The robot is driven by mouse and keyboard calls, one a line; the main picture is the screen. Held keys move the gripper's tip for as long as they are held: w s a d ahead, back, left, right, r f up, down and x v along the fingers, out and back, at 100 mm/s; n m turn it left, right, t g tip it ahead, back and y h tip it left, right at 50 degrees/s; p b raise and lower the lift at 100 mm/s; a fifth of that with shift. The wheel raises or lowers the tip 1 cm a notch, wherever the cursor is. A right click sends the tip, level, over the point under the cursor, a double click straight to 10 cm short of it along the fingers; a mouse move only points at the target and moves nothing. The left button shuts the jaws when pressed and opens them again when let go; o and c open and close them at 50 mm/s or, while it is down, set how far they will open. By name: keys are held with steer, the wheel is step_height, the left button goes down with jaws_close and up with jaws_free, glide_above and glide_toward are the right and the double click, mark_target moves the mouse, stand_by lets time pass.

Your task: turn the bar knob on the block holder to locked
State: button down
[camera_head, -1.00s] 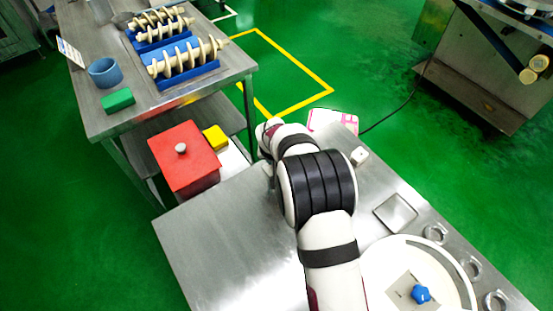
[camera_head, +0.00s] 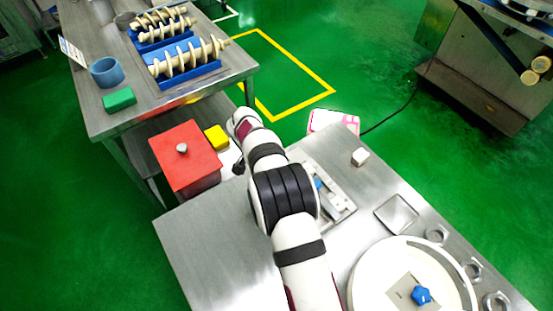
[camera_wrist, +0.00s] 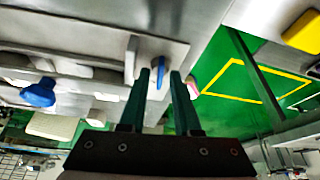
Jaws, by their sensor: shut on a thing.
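The block holder (camera_head: 343,213) is a grey metal fixture on the steel table, partly hidden behind my arm in the head view. A blue part of it (camera_head: 318,184) shows beside the arm. In the wrist view, the blue bar knob (camera_wrist: 160,66) stands on a round pale base at the edge of the metal plate (camera_wrist: 90,38). My gripper (camera_wrist: 159,74) has its two dark green fingers on either side of the bar and is shut on it. The bar points roughly along the fingers. The fingertips are not clear in the head view.
A second blue knob (camera_wrist: 38,93) is at the left of the wrist view. In the head view, a small white block (camera_head: 360,157), a square tray (camera_head: 396,214) and a round white dish (camera_head: 362,278) are right of my arm. A red box (camera_head: 185,160) stands left.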

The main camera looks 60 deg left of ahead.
steer(key=shift+m+h, duration=0.3)
steer(key=shift+m, duration=0.5)
steer(key=c, duration=0.9)
jaws_free()
steer(key=v, duration=1.5)
steer(key=shift+s+a+r, duration=0.1)
steer(key=shift+s+r, duration=0.15)
steer(key=shift+r, duration=0.05)
